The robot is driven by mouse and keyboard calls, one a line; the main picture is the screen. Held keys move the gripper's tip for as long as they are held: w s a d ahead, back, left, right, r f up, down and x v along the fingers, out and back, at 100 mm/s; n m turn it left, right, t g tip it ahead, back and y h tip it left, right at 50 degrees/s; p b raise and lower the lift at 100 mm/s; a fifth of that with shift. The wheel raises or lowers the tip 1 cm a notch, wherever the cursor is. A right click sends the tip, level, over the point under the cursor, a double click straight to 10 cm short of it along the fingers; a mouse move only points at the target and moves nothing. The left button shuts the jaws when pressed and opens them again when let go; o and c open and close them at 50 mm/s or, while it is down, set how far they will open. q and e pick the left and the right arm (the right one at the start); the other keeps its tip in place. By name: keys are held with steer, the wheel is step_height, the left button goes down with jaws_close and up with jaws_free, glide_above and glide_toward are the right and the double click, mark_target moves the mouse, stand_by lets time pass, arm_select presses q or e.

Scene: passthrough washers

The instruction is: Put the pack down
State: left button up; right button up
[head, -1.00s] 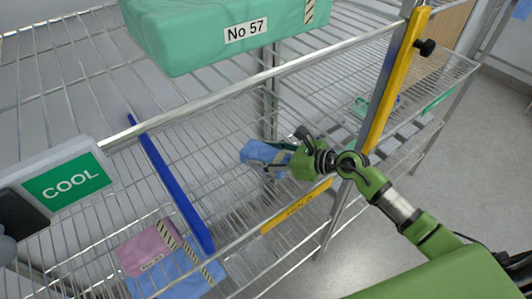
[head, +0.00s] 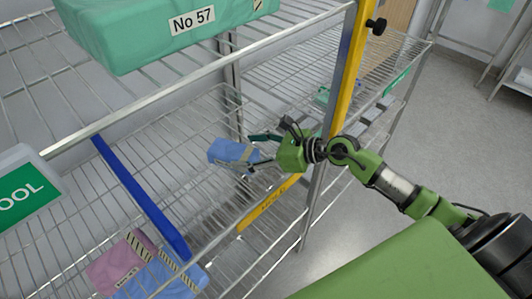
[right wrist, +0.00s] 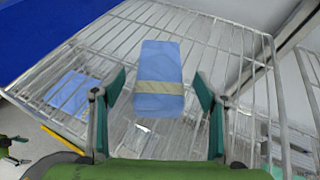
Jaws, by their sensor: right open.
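A light blue pack (head: 228,151) with a beige band lies on the wire shelf (head: 243,97) below the upper tier, behind the yellow HOLD label (head: 268,205). My right gripper (head: 250,153) is open at the pack's near end. In the right wrist view the same pack (right wrist: 159,62) lies ahead of and between the spread green fingertips (right wrist: 160,88), with a gap on each side. My left gripper does not show.
The green No 57 pack (head: 130,35) sits on the tier above. A yellow-marked post (head: 350,60) stands right of the gripper.

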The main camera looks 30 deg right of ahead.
steer(key=v, duration=0.2)
steer(key=b+v, duration=0.1)
steer(key=v, duration=0.2)
steer(key=shift+s+d+f+b, duration=0.1)
steer(key=shift+s+f+b, duration=0.1)
steer(key=shift+b, duration=0.1)
steer(key=shift+s+d+r, duration=0.45)
steer(key=shift+r, duration=0.1)
